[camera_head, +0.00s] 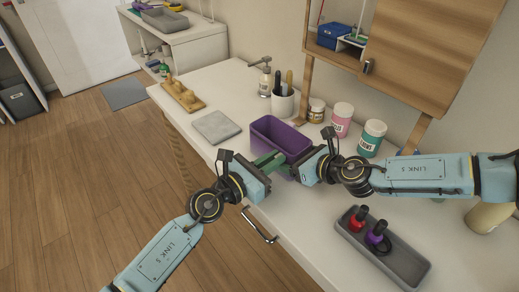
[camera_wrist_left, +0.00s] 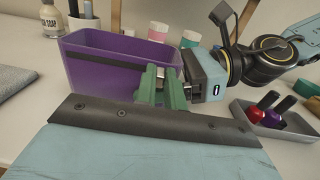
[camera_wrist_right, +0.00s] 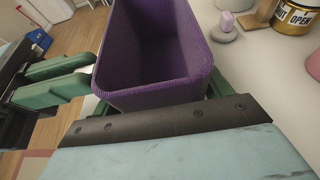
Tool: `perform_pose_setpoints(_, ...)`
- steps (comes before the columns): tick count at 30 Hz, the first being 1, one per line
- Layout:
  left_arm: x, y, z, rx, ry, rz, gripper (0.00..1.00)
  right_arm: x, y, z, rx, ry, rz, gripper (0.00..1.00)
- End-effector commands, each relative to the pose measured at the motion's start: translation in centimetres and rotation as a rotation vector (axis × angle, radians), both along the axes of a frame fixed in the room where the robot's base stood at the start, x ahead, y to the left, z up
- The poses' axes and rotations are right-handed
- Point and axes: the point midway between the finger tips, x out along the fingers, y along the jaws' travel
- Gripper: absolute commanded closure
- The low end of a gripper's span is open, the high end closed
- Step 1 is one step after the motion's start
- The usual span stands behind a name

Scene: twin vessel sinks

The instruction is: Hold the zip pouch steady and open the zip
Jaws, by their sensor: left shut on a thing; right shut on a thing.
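The zip pouch (camera_head: 281,138) is a purple, box-shaped, open-topped pouch near the counter's front edge. A dark zip strip (camera_wrist_left: 108,64) runs along its near long side. My right gripper (camera_head: 294,169) is shut on the pouch's right end. In the right wrist view, its green fingers flank the purple walls (camera_wrist_right: 155,95).
A grey tray (camera_head: 392,262) with red and purple bottles lies at the near right. Jars (camera_head: 371,138), a utensil cup (camera_head: 282,104) and a soap bottle (camera_head: 265,84) stand behind. A grey slab (camera_head: 216,127) lies to the left. A drawer handle (camera_head: 258,226) sticks out below.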

Motion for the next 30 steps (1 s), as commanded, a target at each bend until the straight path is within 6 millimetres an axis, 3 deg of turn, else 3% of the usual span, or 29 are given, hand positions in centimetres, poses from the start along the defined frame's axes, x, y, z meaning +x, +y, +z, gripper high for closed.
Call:
perform_pose_setpoints(12,-0.73,-0.61,-0.22,0.002,0.004,-0.005,1.0,0.06,0.07,0.12,0.002,-0.002,0.0,0.49)
perform_pose_setpoints(13,-0.74,-0.62,-0.22,0.001,0.005,-0.006,0.88,0.07,0.08,0.13,0.002,-0.002,0.0,0.49)
perform_pose_setpoints(18,-0.69,-0.58,-0.18,0.001,0.003,-0.005,0.66,0.07,0.06,0.13,0.002,-0.002,0.0,0.49)
perform_pose_setpoints(30,-1.1,0.22,-0.1,0.0,0.001,0.0,0.66,0.05,0.04,0.1,0.001,-0.002,0.0,0.49)
